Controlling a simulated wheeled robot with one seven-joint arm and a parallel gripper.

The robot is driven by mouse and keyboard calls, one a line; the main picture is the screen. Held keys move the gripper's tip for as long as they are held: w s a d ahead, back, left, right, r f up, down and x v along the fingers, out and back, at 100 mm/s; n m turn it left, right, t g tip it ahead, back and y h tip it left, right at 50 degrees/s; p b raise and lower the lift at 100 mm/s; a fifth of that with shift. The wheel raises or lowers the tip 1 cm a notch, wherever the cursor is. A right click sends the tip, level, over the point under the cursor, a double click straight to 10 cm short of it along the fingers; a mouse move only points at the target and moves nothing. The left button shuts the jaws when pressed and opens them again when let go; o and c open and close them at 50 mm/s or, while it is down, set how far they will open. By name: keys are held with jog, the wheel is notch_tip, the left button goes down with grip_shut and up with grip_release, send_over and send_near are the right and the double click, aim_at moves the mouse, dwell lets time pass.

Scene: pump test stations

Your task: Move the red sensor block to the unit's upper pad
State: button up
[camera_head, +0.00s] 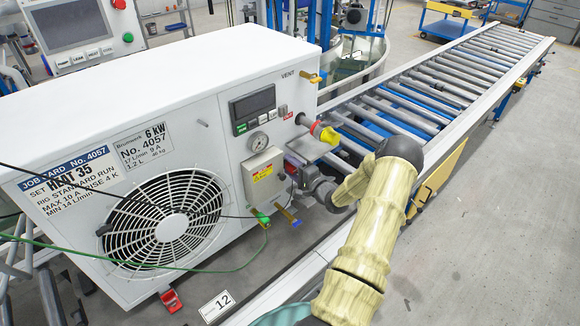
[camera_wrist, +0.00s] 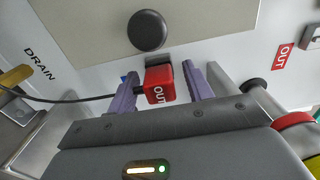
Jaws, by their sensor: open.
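The red sensor block (camera_wrist: 160,85), marked OUT, sits at the unit's face in the wrist view, with a dark cable running off to the left. My gripper (camera_wrist: 158,92) is open, one purple finger on each side of the block, with a visible gap on both sides. In the head view my gripper (camera_head: 296,172) is at the right end of the white unit (camera_head: 140,130), beside the grey box with a yellow label. The block cannot be made out there. I cannot tell for sure which surface is the upper pad.
A red OUT label (camera_wrist: 283,58) and a black round knob (camera_wrist: 147,30) are near my gripper. A yellow-and-red connector (camera_head: 325,134) sticks out above it. A roller conveyor (camera_head: 430,85) runs behind. A brass valve (camera_head: 286,212) is below. Open floor lies at the right.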

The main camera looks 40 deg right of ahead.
aim_at(296, 170)
grip_shut()
jog(key=shift+s, duration=0.15)
jog(key=shift+s+d+p, duration=0.2)
jog(key=shift+s+p, duration=0.3)
jog(key=shift+s, duration=2.4)
